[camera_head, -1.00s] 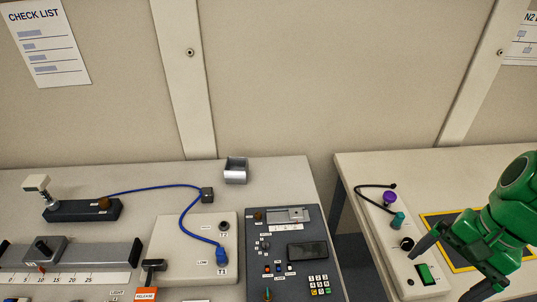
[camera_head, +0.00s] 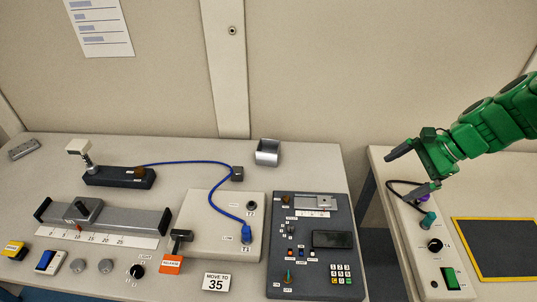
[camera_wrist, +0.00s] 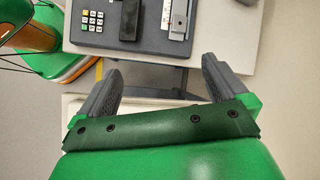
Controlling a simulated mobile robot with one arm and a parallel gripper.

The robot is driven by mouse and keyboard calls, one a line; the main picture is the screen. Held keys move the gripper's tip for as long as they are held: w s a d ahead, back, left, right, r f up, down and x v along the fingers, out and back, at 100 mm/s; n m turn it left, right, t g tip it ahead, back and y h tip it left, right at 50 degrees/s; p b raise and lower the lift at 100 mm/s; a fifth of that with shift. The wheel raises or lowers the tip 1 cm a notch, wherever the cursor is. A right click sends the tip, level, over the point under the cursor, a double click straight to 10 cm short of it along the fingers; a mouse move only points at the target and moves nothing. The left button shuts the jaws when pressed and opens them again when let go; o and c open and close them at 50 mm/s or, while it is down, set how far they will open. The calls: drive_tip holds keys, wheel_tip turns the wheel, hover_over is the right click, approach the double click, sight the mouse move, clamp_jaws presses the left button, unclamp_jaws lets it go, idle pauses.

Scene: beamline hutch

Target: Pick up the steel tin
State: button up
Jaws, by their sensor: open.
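The steel tin (camera_head: 268,152) is a small, shiny silver container with a dark opening. It stands at the back right of the left bench, near the wall, in the head view. My gripper (camera_head: 404,174) is to the right of the tin and well apart from it, above the gap and the left edge of the right bench. Its two dark fingers are spread with nothing between them. The wrist view also shows my open gripper (camera_wrist: 161,72). I cannot make out the tin in the wrist view.
A dark keypad panel (camera_head: 285,265) lies in front of the tin. On the right bench are a panel with knobs (camera_head: 435,245) and a yellow-edged black mat (camera_head: 498,248).

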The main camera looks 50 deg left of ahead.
drive_tip(key=w+a+f+m+g+y, duration=0.1)
drive_tip(key=w+a+f, duration=0.15)
drive_tip(key=a, duration=0.45)
drive_tip(key=w+a+f+m+y, duration=0.1)
drive_tip(key=w+a+f, duration=0.15)
drive_tip(key=a, duration=0.45)
drive_tip(key=a+f+m+g+y, duration=0.1)
drive_tip(key=a+f, duration=0.4)
drive_tip(key=a, duration=0.3)
drive_tip(key=s+a+f+m+g+y, duration=0.1)
drive_tip(key=a+f, duration=0.4)
drive_tip(key=a, duration=0.4)
drive_tip(key=a+f+m+g+y, duration=0.1)
drive_tip(key=a+f, duration=0.4)
drive_tip(key=a, duration=0.3)
drive_tip(key=shift+s+a+f, duration=0.25)
drive_tip(key=shift+a+f, duration=0.05)
drive_tip(key=shift+a, duration=0.05)
drive_tip(key=shift+s+a+f+m, duration=0.25)
drive_tip(key=shift+a+f+m, duration=0.05)
drive_tip(key=shift+a, duration=0.3)
drive_tip(key=shift+g, duration=0.3)
drive_tip(key=shift+x, duration=3.8)
drive_tip(key=shift+w+a+r, duration=0.15)
drive_tip(key=shift+a, duration=0.05)
drive_tip(key=shift+c, duration=0.3)
drive_tip(key=c, duration=0.8)
drive_tip(key=shift+r, duration=0.1)
